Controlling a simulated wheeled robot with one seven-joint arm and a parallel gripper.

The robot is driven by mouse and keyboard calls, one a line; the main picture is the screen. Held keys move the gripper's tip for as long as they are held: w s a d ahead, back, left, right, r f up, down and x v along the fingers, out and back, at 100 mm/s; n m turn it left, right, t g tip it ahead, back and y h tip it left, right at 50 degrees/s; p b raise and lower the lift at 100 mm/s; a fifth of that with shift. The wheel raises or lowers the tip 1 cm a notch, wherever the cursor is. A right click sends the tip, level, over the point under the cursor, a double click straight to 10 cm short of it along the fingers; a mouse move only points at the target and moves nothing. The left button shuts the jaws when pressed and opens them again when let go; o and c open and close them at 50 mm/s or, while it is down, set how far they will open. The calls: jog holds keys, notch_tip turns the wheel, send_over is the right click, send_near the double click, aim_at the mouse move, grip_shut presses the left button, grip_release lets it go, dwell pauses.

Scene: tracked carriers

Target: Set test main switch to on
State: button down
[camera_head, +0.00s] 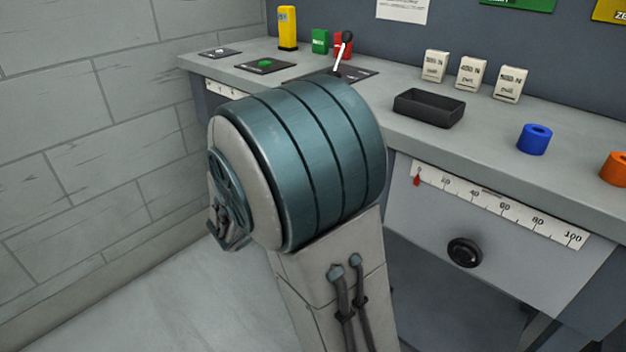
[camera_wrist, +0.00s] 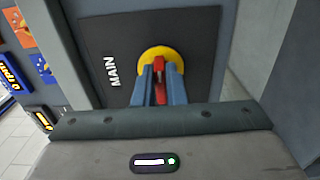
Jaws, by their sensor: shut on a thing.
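In the wrist view, a dark panel (camera_wrist: 98,40) carries the white word MAIN. On it sits a round yellow disc (camera_wrist: 176,54) with a red switch handle (camera_wrist: 161,68) at its middle. My gripper (camera_wrist: 160,75) is in front of the disc, its two blue-grey fingers shut on the red handle, one on each side. Part of the handle and disc is hidden by the fingers. The switch's on and off marks cannot be made out. In the head view, my arm's large teal joint fills the middle, and neither the gripper nor the main switch shows.
A grey bench (camera_head: 390,130) runs along the wall with a lever (camera_head: 343,52), a black tray (camera_head: 428,107), several white blocks, a blue ring (camera_head: 535,139) and an orange ring (camera_head: 614,168). A scale (camera_head: 500,205) and black knob (camera_head: 465,252) are on its front. Floor at lower left is clear.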

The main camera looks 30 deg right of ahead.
dwell(0.4)
jog(key=c, duration=1.5)
grip_release()
jog(key=shift+a, duration=0.1)
jog(key=p+v, duration=0.3)
jog(key=v, duration=1)
jog(key=shift+s+a, duration=0.15)
jog(key=shift+a, duration=0.15)
jog(key=shift+p, duration=0.3)
